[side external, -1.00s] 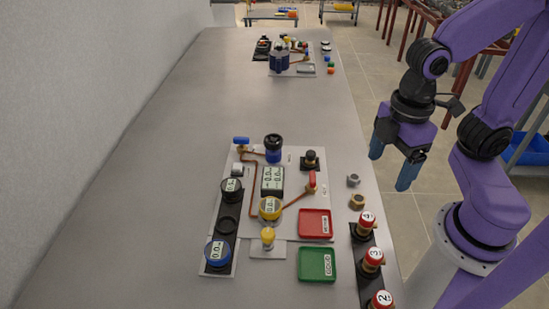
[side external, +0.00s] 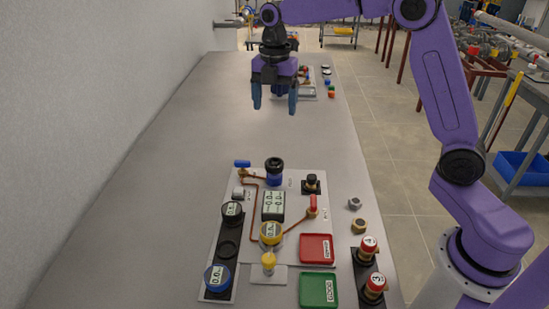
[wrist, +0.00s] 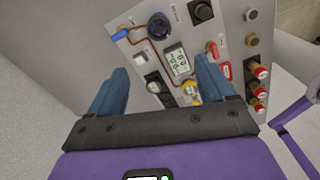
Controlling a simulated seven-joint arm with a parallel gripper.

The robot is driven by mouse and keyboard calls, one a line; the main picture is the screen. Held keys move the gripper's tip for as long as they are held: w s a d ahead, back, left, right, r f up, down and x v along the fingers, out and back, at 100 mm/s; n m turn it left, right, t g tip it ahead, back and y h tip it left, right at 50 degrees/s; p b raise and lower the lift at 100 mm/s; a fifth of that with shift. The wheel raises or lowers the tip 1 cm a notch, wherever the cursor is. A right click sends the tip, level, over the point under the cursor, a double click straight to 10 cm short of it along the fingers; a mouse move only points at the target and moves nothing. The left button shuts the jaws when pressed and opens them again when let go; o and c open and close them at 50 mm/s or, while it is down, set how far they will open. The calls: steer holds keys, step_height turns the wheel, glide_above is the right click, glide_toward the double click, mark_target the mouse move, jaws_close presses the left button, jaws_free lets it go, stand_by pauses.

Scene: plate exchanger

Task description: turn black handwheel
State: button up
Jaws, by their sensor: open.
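The black handwheel (side external: 274,164) sits on a blue body at the back of the grey panel (side external: 300,202), upright. In the wrist view the handwheel (wrist: 159,26) shows as a dark round shape near the panel's upper edge. My gripper (side external: 275,108) hangs above the table, fingers pointing down, open and empty. In the side view it appears above the handwheel and clear of it. In the wrist view my gripper (wrist: 160,72) has its two blue fingers apart, with the panel beyond them.
A blue-handled valve (side external: 242,165) stands left of the handwheel; a black knob (side external: 311,182) and a red lever (side external: 313,206) are to the right. A digital display (side external: 273,206) is in front. Red (side external: 316,249) and green (side external: 319,290) trays lie nearer.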

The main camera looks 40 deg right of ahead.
mark_target(274, 162)
step_height(274, 162, down, 18)
steer(key=shift+w+d+r, duration=0.1)
steer(key=shift+w+r, duration=0.05)
steer(key=shift+r, duration=0.1)
stand_by(0.4)
steer(key=c, duration=1.1)
